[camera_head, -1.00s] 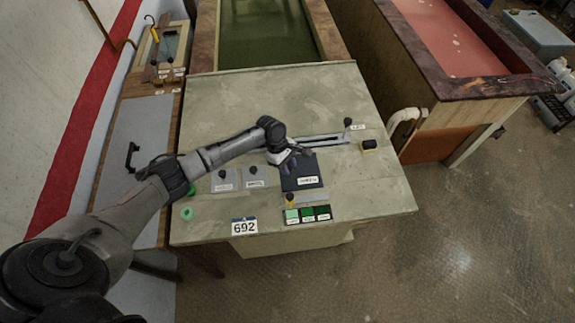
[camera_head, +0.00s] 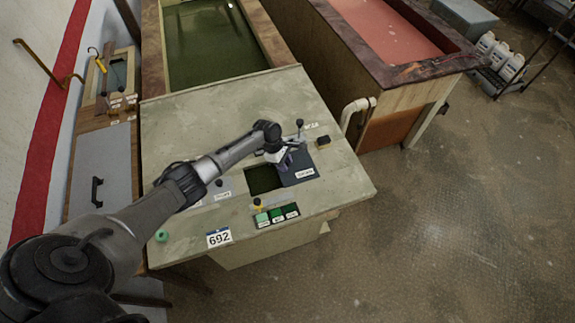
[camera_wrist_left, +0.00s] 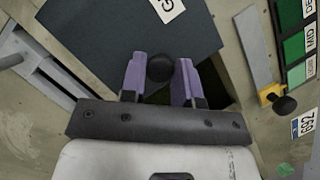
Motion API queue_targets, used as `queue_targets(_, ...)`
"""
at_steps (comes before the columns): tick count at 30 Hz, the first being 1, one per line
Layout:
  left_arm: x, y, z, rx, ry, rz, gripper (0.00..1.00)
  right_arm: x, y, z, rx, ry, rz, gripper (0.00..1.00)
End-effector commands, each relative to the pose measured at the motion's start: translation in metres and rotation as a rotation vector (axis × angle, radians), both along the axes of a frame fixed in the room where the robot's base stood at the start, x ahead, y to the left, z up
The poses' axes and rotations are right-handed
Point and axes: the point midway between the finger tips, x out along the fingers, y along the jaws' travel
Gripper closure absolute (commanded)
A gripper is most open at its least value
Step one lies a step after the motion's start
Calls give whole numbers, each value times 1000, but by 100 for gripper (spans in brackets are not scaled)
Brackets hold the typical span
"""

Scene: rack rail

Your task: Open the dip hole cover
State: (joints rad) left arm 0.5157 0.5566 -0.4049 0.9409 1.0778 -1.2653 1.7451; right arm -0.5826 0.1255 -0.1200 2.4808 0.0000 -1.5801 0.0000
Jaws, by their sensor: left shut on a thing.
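The dip hole cover (camera_head: 300,167) is a dark grey plate with a white label on the grey-green bench top. It sits to the right of a square dark green hole (camera_head: 263,180), part of which is uncovered. My left gripper (camera_head: 285,160) is at the cover's left side. In the left wrist view, its purple fingers (camera_wrist_left: 160,78) are shut on the black round knob (camera_wrist_left: 159,67) at the edge of the cover (camera_wrist_left: 115,35). Part of the hole (camera_wrist_left: 214,84) shows beside the fingers there. My right gripper is not in view.
A slotted slider with a black knob (camera_head: 300,124) stands close behind the gripper, and a black block (camera_head: 323,141) lies to its right. Green labelled tiles (camera_head: 277,216) and a yellow-based knob (camera_head: 257,202) are in front. A green-filled tank (camera_head: 205,50) is behind.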

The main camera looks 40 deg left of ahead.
Motion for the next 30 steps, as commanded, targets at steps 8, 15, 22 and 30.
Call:
queue_targets(8,1,-2,1,-4,-1,-1,68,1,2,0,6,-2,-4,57)
queue_targets(15,0,-1,1,-3,0,-1,46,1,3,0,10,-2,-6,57)
queue_targets(22,0,-1,1,-2,0,-1,46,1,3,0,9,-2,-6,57)
queue_targets(30,-4,11,30,0,-2,-1,46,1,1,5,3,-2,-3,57)
